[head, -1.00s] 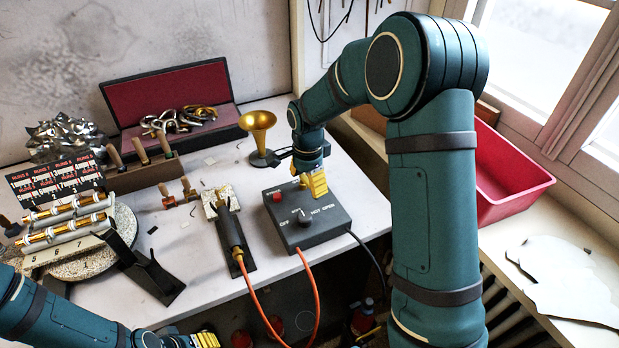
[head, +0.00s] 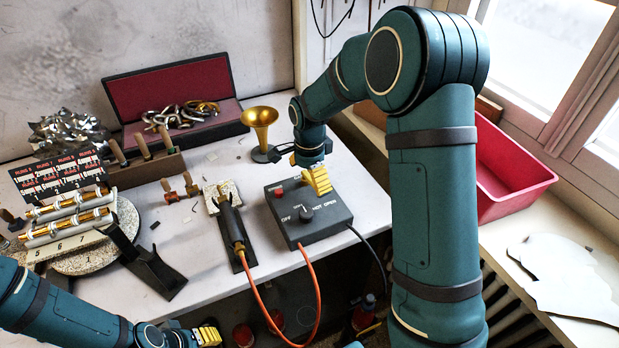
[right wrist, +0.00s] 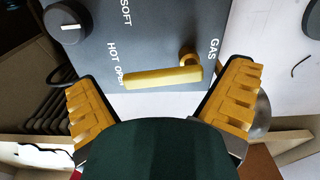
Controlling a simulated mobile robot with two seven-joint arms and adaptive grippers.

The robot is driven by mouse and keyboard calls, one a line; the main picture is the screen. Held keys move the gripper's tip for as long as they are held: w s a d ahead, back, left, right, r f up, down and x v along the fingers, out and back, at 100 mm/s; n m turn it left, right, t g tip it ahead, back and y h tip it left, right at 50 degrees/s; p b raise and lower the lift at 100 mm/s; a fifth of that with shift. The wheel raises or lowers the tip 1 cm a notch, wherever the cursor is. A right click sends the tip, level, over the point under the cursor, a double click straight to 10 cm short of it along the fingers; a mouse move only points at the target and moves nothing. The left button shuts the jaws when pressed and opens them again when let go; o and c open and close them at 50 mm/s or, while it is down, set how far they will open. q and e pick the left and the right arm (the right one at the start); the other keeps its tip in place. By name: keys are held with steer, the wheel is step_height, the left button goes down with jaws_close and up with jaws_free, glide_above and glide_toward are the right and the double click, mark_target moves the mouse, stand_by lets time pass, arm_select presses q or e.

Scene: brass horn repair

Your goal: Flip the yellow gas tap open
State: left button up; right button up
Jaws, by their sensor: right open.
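The yellow gas tap (right wrist: 165,77) shows in the right wrist view as a lever on the dark grey control box (right wrist: 140,30), lying crosswise between the GAS and HOT OPEN labels. My right gripper (right wrist: 162,88) is open, with one yellow finger on each side of the lever. No clear contact shows. In the head view the right gripper (head: 317,180) is over the back right of the box (head: 335,217) and hides the tap. My left gripper (head: 207,337) is at the bottom edge, away from the box; its opening is unclear.
A black knob (head: 306,213) and a red button (head: 278,191) are on the box. A brass horn bell (head: 260,122) stands behind it. A torch (head: 230,225) on a stand is to its left, with an orange hose (head: 318,290). A red bin (head: 505,175) is at right.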

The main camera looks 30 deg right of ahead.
mark_target(309, 180)
step_height(309, 180, up, 12)
steer(key=shift+f, duration=0.15)
stand_by(0.7)
